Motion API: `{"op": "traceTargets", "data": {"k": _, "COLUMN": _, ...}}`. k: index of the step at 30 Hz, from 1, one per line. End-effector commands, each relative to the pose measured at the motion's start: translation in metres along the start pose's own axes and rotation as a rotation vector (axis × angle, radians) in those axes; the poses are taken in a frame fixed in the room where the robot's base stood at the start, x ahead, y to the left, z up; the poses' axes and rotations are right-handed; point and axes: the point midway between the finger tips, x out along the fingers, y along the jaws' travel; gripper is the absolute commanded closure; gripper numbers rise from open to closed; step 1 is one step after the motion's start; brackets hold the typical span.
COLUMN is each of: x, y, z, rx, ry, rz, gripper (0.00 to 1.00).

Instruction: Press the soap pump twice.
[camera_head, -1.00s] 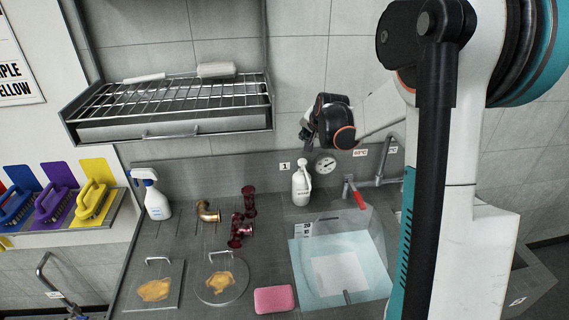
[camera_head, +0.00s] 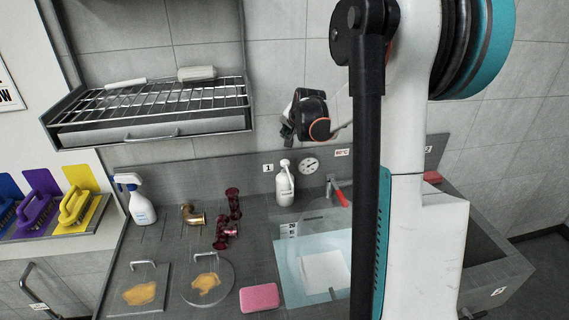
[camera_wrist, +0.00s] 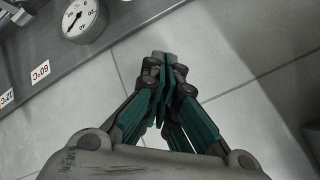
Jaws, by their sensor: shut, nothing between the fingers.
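The soap pump bottle (camera_head: 285,187) is white and stands upright at the back of the grey counter, with its pump head on top. My gripper (camera_head: 288,138) is above the pump head in the head view, with a visible gap between them. Its exact depth relative to the pump is hard to judge. In the wrist view the fingers of my gripper (camera_wrist: 163,62) meet at the tips with nothing between them. The bottle does not show in the wrist view.
A round gauge (camera_head: 309,165) is on the back wall panel, right of the bottle. A red-handled tap (camera_head: 340,196) and sink lie to the right. Dark red pipe fittings (camera_head: 228,220), a brass elbow (camera_head: 192,215) and a spray bottle (camera_head: 139,200) stand left. A wire rack (camera_head: 150,100) hangs above left.

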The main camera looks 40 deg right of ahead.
Motion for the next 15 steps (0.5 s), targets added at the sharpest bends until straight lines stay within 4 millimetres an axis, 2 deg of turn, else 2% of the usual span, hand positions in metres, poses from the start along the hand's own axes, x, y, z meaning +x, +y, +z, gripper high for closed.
{"op": "traceTargets", "data": {"k": 15, "x": 0.047, "y": 0.034, "z": 0.034, "rx": 0.0, "ry": 0.0, "rz": 0.0, "gripper": 1.0}}
